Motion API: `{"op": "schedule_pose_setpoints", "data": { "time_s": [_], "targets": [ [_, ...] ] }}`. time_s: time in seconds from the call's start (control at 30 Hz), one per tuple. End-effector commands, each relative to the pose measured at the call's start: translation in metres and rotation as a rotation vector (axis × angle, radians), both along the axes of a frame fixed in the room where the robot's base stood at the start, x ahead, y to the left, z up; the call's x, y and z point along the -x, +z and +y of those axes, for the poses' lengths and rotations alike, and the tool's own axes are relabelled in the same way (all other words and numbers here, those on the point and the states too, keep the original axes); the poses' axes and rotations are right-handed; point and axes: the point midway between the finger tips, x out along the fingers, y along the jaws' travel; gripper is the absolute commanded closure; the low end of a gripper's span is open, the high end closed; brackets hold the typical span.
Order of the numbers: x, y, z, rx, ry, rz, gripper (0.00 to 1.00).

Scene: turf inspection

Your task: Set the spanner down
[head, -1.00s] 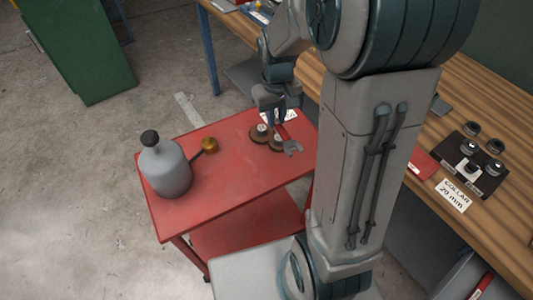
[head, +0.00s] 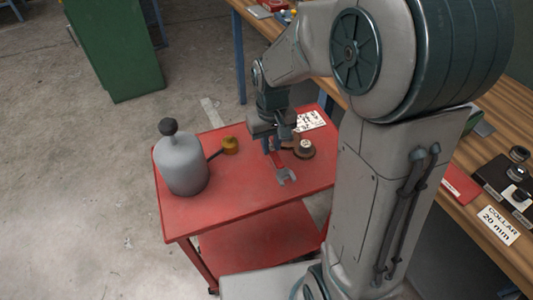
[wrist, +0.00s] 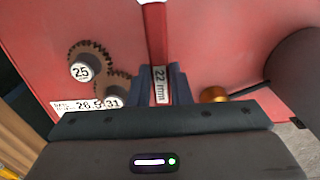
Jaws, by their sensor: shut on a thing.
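The spanner (head: 283,172) has a red handle and a grey open-ended head. My gripper (head: 272,146) is shut on its handle, over the red trolley top (head: 225,200). In the wrist view the spanner (wrist: 155,35) stands between both fingers of my gripper (wrist: 160,84), its "22 mm" label near the fingertips. Its far end is outside that view. The grey head shows in the head view just above or on the trolley top; I cannot tell whether it touches.
A grey bottle-like can (head: 183,165) with a brass-coloured end piece (head: 230,145) stands left on the trolley. Toothed discs (wrist: 91,55) marked 25 and 31 (wrist: 113,84) and a white card (head: 310,121) lie beside the spanner. The trolley's front middle is clear.

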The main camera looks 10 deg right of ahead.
Motion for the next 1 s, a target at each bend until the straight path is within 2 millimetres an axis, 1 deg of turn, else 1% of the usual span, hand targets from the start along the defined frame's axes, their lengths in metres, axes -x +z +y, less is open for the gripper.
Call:
{"op": "schedule_pose_setpoints", "data": {
  "time_s": [0.03, 0.17, 0.27, 0.4, 0.5, 0.77, 0.9, 0.93, 1.0],
  "targets": [
    [-0.003, -0.005, 0.007, 0.000, 0.003, 0.002, 1.00],
    [-0.008, -0.010, 0.015, 0.000, 0.000, -0.001, 1.00],
    [-0.008, -0.020, 0.016, 0.001, -0.001, 0.003, 1.00],
    [-0.008, -0.042, 0.015, 0.002, -0.001, 0.003, 1.00],
    [-0.008, -0.050, 0.015, 0.001, -0.001, 0.001, 1.00],
    [-0.008, -0.051, 0.015, 0.001, -0.001, -0.001, 1.00],
    [-0.008, -0.055, 0.015, 0.001, -0.001, 0.000, 1.00],
    [-0.008, -0.055, 0.015, 0.001, -0.001, 0.000, 0.77],
    [-0.008, -0.054, 0.015, 0.001, -0.001, 0.000, 0.60]
  ]
}}
